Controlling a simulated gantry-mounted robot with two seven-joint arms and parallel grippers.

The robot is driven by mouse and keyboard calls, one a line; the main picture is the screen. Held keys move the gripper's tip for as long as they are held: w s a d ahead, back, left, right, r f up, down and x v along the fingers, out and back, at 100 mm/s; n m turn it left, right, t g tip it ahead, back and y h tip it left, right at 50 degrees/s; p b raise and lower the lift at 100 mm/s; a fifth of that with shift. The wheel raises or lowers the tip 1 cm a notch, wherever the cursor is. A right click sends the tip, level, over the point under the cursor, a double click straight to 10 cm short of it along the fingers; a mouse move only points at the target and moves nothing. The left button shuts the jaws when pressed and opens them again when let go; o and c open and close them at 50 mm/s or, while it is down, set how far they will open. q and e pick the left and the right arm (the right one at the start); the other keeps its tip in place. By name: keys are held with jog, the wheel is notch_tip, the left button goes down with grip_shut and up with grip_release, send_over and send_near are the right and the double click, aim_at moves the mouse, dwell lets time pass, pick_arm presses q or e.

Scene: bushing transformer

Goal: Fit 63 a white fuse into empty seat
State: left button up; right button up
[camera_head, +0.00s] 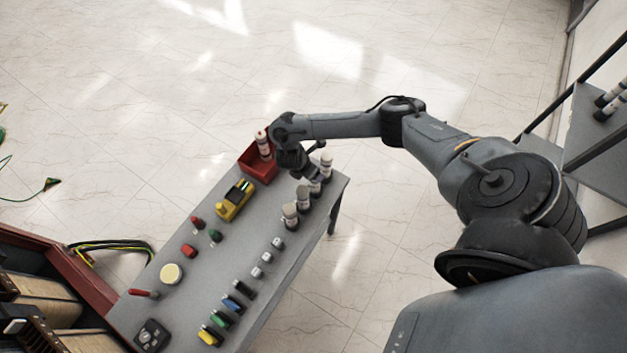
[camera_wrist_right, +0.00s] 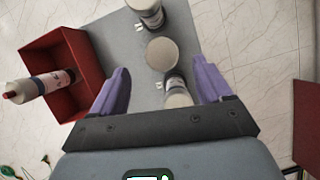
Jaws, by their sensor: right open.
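Several white-topped fuses with dark lower ends stand in a row along the table's far right side, one at the back (camera_head: 326,163) and one nearer the front (camera_head: 290,211). My right gripper (camera_head: 303,172) is over the back part of this row. In the right wrist view, its purple fingers (camera_wrist_right: 160,80) are open and apart, with white fuse tops (camera_wrist_right: 162,53) seen between and beyond them. I cannot tell whether they touch one. A white fuse with a red end (camera_head: 263,145) leans in the red bin. No empty seat can be made out. My left gripper is not in view.
The red bin (camera_head: 252,166) is left of my right gripper. The grey table (camera_head: 215,275) also holds a yellow meter (camera_head: 234,201), red and green parts, small silver pieces and coloured blocks. A red-framed cabinet (camera_head: 68,262) stands at the left. A shelf (camera_head: 590,135) with fuses is at the right.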

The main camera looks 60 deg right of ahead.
aim_at(315, 183)
jog(key=shift+b+x, duration=0.45)
jog(key=shift+x, duration=1)
jog(key=x, duration=0.5)
jog(key=shift+s+a+f, duration=0.1)
jog(key=shift+a, duration=0.05)
grip_shut()
